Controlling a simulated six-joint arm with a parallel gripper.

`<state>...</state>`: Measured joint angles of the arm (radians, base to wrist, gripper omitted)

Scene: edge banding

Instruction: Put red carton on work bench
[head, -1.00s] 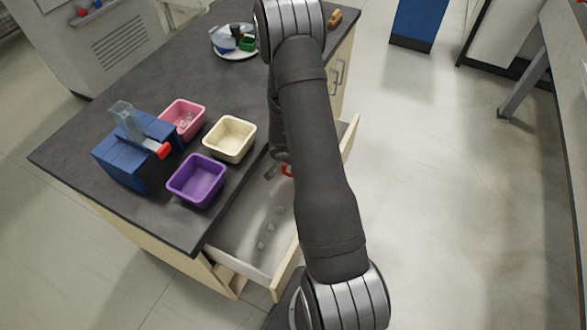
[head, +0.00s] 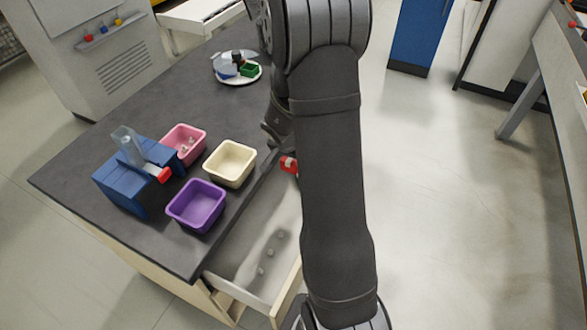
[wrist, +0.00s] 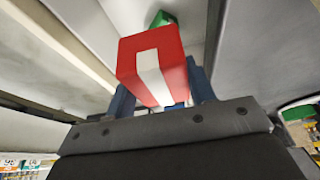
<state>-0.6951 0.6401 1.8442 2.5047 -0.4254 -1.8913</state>
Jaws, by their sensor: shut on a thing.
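The red carton (head: 289,164) shows as a small red piece beside my arm in the head view, over the open drawer near the bench edge. In the wrist view the carton (wrist: 136,62) is a red box with a white stripe. My gripper (wrist: 162,92) is shut on it, with a blue finger on each side. In the head view my arm hides most of the gripper and part of the carton. The work bench (head: 130,90) has a dark grey top, left of the arm.
The open drawer (head: 235,262) holds several small grey pieces. Purple (head: 196,206), cream (head: 230,163) and pink (head: 184,142) bins and a blue dispenser (head: 120,186) stand on the bench. A plate (head: 222,78) with items sits farther back.

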